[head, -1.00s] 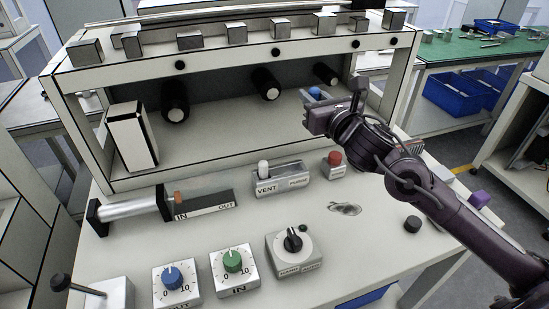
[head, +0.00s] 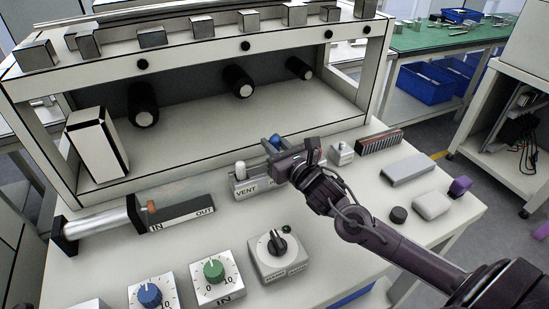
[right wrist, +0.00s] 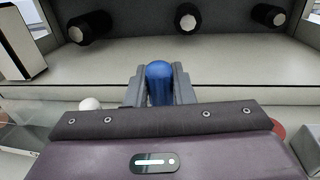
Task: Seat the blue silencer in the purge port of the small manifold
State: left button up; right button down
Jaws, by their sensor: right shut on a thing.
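The blue silencer (head: 275,140) is held upright between the fingers of my right gripper (head: 277,145). In the right wrist view the blue silencer (right wrist: 160,84) stands between both fingertips. The small manifold (head: 245,190) is a grey block with a VENT label on its left. A white plug (head: 240,168) stands at its vent end; it also shows in the right wrist view (right wrist: 91,104). My right gripper is over the manifold's right end and hides the purge port, so I cannot tell whether the silencer touches it. My left gripper is not in view.
A cylinder (head: 98,228) with an IN/OUT block (head: 180,214) lies to the left. Dial boxes (head: 217,280) and a selector box (head: 283,262) stand in front. A white block (head: 432,206), black cap (head: 398,215) and purple piece (head: 460,186) lie right. The shelf frame (head: 200,60) rises behind.

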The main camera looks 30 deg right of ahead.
notch_tip(320, 180, down, 4)
jog(key=shift+r, duration=0.1)
jog(key=shift+f, duration=0.25)
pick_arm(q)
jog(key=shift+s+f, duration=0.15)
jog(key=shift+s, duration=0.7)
pick_arm(e)
jog(key=shift+f, duration=0.1)
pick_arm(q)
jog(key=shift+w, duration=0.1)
pick_arm(e)
jog(key=shift+f, duration=0.1)
jog(key=c, duration=1.5)
grip_release()
jog(key=shift+c, duration=0.2)
jog(key=o, duration=0.3)
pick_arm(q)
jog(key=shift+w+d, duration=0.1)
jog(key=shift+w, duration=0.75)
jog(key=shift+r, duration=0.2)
